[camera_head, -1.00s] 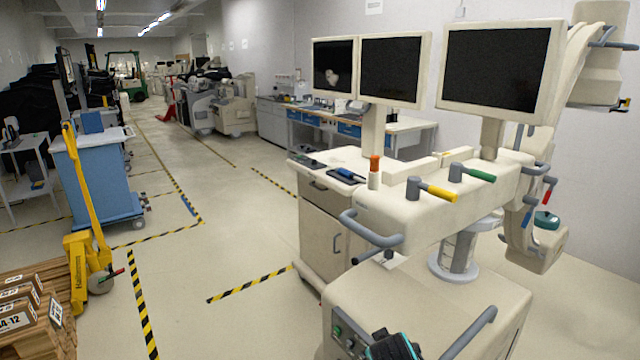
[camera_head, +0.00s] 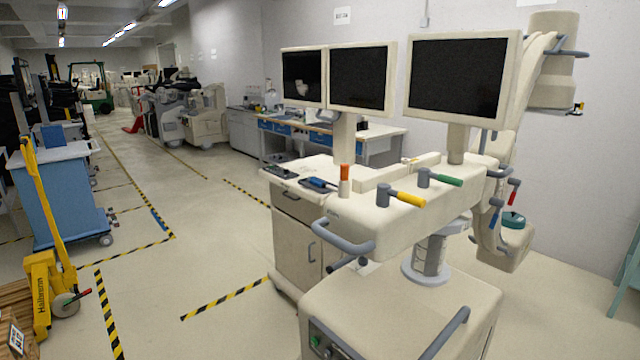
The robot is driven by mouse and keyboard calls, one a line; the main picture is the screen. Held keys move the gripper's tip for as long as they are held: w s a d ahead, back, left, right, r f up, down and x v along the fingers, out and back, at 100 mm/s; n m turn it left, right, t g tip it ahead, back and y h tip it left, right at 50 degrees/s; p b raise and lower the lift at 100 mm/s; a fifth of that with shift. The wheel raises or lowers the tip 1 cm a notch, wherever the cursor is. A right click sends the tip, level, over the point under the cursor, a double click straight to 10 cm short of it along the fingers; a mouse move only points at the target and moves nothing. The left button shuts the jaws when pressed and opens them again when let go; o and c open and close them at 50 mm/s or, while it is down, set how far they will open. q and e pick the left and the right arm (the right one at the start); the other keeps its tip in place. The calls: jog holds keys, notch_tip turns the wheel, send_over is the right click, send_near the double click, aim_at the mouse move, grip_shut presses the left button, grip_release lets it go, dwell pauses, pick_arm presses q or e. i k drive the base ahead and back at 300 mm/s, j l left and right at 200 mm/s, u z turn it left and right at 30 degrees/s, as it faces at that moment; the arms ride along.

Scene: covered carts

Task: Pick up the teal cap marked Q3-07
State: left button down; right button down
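I cannot make out a cap marked Q3-07 in the head view. A round teal piece (camera_head: 513,220) sits low on the cream medical machine at the right; no marking on it can be read, and I cannot tell whether it is a cap. Neither of my grippers is in view.
A cream machine (camera_head: 400,300) with handles fills the centre right, close in front. Three dark monitors (camera_head: 462,77) stand above it. A teal frame (camera_head: 628,280) enters at the right edge. A yellow pallet jack (camera_head: 42,285) and blue cart (camera_head: 65,205) stand left. Open taped floor lies between.

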aim_at(513, 220)
jog(key=z, duration=1.35)
jog(key=l+z, duration=0.2)
jog(key=l, duration=0.2)
jog(key=i+l+z, duration=0.2)
jog(key=l, duration=0.15)
jog(key=i+l+z, duration=0.3)
jog(key=i+l, duration=0.25)
jog(key=l, duration=0.15)
jog(key=i+l+z, duration=0.3)
jog(key=i+l, duration=0.25)
jog(key=i+u, duration=0.35)
jog(key=i, duration=0.45)
jog(key=i+l+u, duration=0.2)
jog(key=i+u, duration=0.15)
jog(key=i, duration=0.45)
jog(key=i+j+u, duration=0.1)
jog(key=i+u, duration=0.2)
jog(key=i, duration=0.35)
jog(key=i+u, duration=0.3)
jog(key=i, duration=0.3)
jog(key=i+l+u, duration=0.3)
jog(key=i, duration=0.35)
jog(key=i+j+z, duration=0.1)
jog(key=i, duration=0.4)
jog(key=i+j+z, duration=0.1)
jog(key=i+j, duration=0.2)
jog(key=i, duration=0.15)
jog(key=i+j+z, duration=0.1)
jog(key=i+j, duration=0.2)
jog(key=i, duration=0.15)
